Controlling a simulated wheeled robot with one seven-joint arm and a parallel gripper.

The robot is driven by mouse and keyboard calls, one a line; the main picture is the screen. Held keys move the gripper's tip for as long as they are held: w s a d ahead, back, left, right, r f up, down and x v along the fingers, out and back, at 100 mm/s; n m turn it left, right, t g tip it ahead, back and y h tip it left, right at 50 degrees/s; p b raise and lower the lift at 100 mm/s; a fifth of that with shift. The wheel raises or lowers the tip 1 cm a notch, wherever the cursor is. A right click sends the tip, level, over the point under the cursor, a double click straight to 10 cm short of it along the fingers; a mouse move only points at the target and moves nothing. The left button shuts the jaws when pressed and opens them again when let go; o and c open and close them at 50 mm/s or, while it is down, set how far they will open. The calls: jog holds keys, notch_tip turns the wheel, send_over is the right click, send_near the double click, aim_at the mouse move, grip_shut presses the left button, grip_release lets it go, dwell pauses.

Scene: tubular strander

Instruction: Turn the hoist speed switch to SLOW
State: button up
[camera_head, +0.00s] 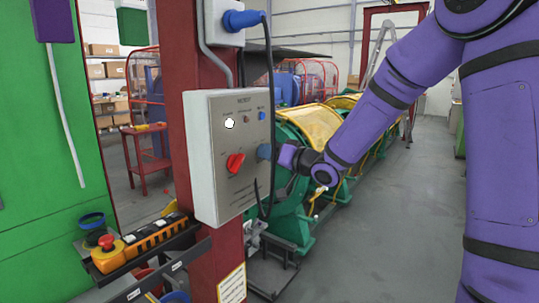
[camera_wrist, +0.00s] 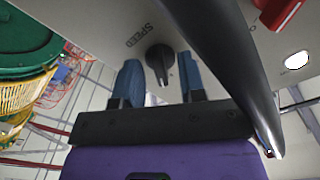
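The hoist control box (camera_head: 222,190) is a light grey panel on a red column. The speed switch (camera_wrist: 160,58) is a small black knob beside the word SPEED in the wrist view. Its grip bar points toward my gripper in that picture; I cannot tell its exact setting. My gripper (camera_wrist: 161,78) has its two blue fingers apart, one on each side of the knob, with visible gaps. In the head view my gripper (camera_head: 264,152) is at the box's right edge, and its fingers hide the switch. Other lettering near the switch is partly hidden by a black cable.
A red rotary knob (camera_head: 235,163) and a white round lamp (camera_head: 229,123) are on the same panel. A thick black cable (camera_head: 270,90) hangs from a blue plug (camera_head: 243,19) close by my gripper. A yellow pendant with a red button (camera_head: 107,252) lies on a ledge at lower left.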

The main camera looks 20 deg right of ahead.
grip_shut()
jog(key=shift+n, duration=0.4)
jog(key=n, duration=1.1)
dwell(0.4)
grip_release()
